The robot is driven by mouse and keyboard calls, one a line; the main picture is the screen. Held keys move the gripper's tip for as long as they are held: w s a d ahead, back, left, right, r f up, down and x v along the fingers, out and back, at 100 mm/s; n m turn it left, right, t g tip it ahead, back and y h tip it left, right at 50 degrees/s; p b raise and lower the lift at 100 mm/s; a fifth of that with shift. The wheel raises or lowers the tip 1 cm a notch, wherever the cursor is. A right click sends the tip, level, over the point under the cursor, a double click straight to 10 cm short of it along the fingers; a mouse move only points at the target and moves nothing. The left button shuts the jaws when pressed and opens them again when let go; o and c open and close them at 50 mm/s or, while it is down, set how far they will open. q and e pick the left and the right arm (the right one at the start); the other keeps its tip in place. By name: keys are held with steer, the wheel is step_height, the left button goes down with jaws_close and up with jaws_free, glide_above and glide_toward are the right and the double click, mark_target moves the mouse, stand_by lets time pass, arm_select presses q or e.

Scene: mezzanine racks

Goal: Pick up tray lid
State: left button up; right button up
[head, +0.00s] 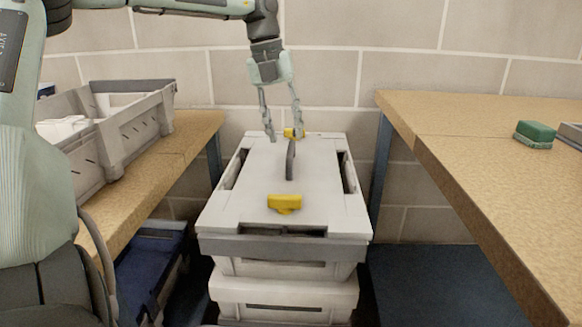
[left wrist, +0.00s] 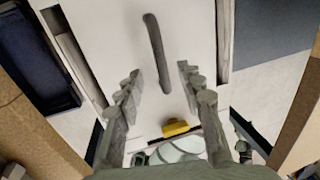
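The tray lid (head: 258,190) is a light grey panel lying on top of a stack of grey trays (head: 285,300). My left gripper (head: 285,137) points down above the far half of the lid, fingers apart and empty. In the left wrist view, the handle (left wrist: 157,52) lies ahead of the open fingertips (left wrist: 160,78), and one yellow clip (left wrist: 176,128) shows between the fingers. My right gripper is not in view.
A wooden table at left holds a grey crate (head: 88,155) with white contents. A wooden table at right (head: 490,150) holds a green block (head: 535,133). The stack stands in the gap between them, before a block wall. Blue bins sit low at left.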

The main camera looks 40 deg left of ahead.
mark_target(290, 148)
arm_select(q)
steer(key=f, duration=0.4)
steer(key=w+f, duration=0.1)
steer(key=f, duration=0.1)
steer(key=shift+d, duration=0.4)
steer(key=shift+c, duration=0.5)
jaws_close()
steer(key=shift+w+r, duration=0.1)
